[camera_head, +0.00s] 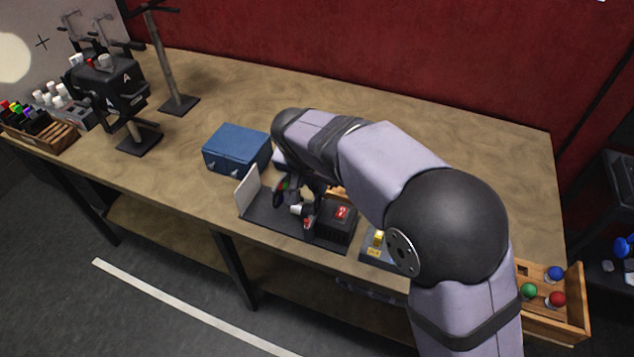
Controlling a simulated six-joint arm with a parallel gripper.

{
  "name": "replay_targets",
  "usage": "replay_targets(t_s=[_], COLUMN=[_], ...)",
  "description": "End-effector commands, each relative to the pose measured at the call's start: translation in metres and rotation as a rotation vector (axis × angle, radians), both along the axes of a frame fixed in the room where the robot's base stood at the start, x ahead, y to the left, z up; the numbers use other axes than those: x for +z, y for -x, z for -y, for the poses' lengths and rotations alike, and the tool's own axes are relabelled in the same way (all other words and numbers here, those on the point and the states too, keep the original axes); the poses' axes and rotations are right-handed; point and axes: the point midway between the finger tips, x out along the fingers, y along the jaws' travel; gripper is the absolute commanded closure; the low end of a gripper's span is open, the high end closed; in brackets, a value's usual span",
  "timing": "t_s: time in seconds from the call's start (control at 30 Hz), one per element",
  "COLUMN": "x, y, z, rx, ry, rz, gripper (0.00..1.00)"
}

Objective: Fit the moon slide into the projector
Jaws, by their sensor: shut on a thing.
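What looks like the projector is a black box (334,226) with a red patch on top. It stands on the right part of a dark base plate (262,215) with an upright white panel (249,187) at its left end. My gripper (297,207) is low over the plate, just left of the box, and shut on a small pale thing (296,210). This may be the moon slide, but its picture is too small to make out. I cannot tell whether it touches the box. My arm hides part of the area behind.
A blue case (237,149) stands behind the plate. A yellow item (377,239) on a grey base is to the right, partly under my arm. A wooden crate (573,318) with coloured balls is at far right. Black stands (137,138) and bottle racks are at left. The bench's back is clear.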

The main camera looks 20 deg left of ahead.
Motion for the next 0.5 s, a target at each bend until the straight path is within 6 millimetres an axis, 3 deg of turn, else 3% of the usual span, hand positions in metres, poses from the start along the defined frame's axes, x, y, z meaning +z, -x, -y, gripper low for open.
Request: replay_targets(t_s=[0.5], x=[-0.0112], y=[-0.0001], z=[0.0000], rx=[0.000], ry=[0.000], rz=[0.000], gripper=[1.00])
